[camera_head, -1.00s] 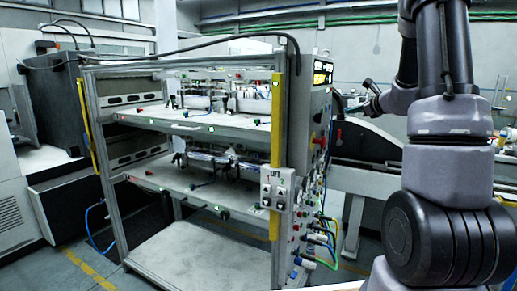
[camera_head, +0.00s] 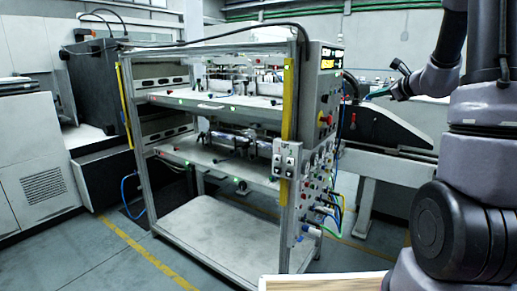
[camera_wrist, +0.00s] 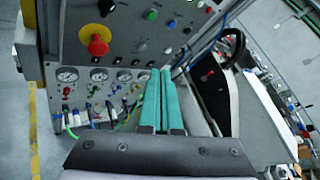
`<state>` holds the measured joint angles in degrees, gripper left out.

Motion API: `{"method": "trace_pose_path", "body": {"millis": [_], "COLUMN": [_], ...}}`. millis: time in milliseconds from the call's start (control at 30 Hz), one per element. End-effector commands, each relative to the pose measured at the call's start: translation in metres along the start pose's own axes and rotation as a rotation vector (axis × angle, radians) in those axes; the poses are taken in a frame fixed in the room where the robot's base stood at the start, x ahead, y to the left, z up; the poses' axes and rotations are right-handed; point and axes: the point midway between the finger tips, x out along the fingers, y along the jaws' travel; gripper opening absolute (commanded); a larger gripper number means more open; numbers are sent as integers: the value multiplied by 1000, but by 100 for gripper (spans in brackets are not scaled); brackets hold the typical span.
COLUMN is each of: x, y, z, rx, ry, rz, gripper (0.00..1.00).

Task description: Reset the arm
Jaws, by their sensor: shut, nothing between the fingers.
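My gripper (camera_wrist: 163,100) shows in the wrist view as two teal fingers lying side by side, shut with nothing between them. In the head view my arm runs down the right side, and the small gripper end (camera_head: 380,93) points left, in front of the dark machine behind the rack. The label magazine rack (camera_head: 288,205) stands left of my arm, with metal posts and two loaded shelves. Its control panel (camera_wrist: 140,35) is beyond the fingers in the wrist view, with a red emergency knob (camera_wrist: 97,44) and several gauges. The fingers appear apart from the panel.
A wooden-topped surface (camera_head: 325,283) is at the bottom edge. Coloured cables (camera_head: 325,215) hang from the rack's right side. A large grey cabinet (camera_head: 35,160) stands at the left. Open floor (camera_head: 115,255) with a yellow line lies in front of the rack.

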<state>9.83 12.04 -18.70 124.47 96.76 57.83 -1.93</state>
Motion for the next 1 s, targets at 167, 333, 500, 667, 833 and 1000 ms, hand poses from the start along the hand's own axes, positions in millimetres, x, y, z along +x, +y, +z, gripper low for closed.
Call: {"method": "trace_pose_path", "body": {"millis": [167, 333, 500, 667, 833, 1000], "x": [-12, -33, -71, -132, -198, -243], "y": [26, 63, 116, 181, 229, 244], "z": [29, 65, 102, 126, 121, 104], "rx": [-95, -246, -483, -856, -1302, -1662], "ry": [-28, -61, -99, -120, -86, -8], "rz": [80, 190, 332, 498, 630, 691], "gripper": [0, 0, 0, 0, 0, 0]}}
